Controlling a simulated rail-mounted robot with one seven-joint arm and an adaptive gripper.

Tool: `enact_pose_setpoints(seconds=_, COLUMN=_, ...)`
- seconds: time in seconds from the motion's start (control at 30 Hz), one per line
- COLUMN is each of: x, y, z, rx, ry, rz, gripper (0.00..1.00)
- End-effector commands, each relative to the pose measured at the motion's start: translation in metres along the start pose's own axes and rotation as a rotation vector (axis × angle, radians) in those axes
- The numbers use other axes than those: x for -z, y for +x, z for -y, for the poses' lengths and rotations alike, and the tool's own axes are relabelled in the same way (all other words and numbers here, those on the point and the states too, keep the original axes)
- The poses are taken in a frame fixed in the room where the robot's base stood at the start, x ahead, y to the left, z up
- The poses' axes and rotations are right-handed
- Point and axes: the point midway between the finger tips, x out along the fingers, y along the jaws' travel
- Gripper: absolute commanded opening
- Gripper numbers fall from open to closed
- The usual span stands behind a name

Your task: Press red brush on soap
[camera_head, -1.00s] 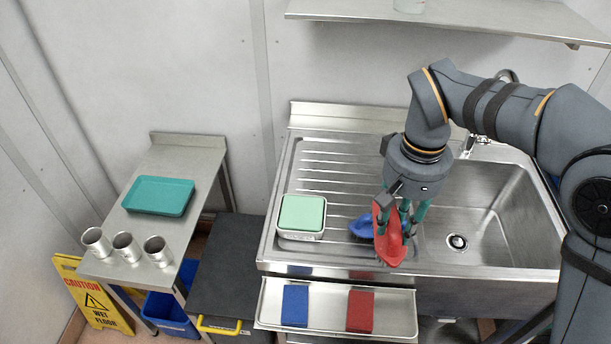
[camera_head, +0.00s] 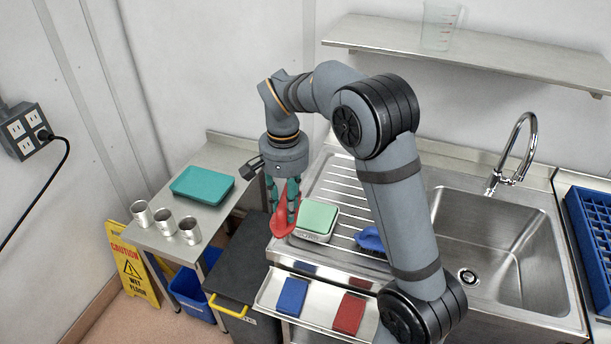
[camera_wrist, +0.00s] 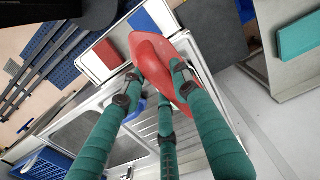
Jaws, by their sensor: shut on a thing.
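My gripper (camera_head: 283,200) is shut on the red brush (camera_head: 283,222), its green fingers around the brush's red body. In the wrist view the red brush (camera_wrist: 150,58) fills the upper middle between the fingers. In the head view the brush is held just left of the soap (camera_head: 318,216), a pale green block in a light metal dish (camera_head: 313,237) on the left part of the drainboard. I cannot tell how high the brush is above the drainboard. The soap is not clearly visible in the wrist view.
A blue brush (camera_head: 369,240) lies right of the soap, partly behind my arm. A lower tray (camera_head: 322,300) bears a blue pad (camera_head: 292,296) and a red pad (camera_head: 349,313). A side table (camera_head: 222,160) holds a teal tray (camera_head: 202,185) and metal cups (camera_head: 188,230). The sink basin (camera_head: 500,240) is empty.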

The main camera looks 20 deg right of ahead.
Motion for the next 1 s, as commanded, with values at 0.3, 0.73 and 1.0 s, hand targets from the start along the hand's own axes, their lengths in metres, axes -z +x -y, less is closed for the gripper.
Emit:
enact_pose_setpoints(seconds=0.3, x=0.093, y=0.019, z=-0.007, rx=-0.002, ry=0.538, rz=0.002, gripper=0.09)
enact_pose_setpoints(seconds=0.73, x=0.134, y=0.042, z=-0.032, rx=0.002, ry=0.914, rz=0.000, gripper=0.09)
enact_pose_setpoints(seconds=1.0, x=0.135, y=0.058, z=-0.033, rx=0.002, ry=0.925, rz=-0.001, gripper=0.09)
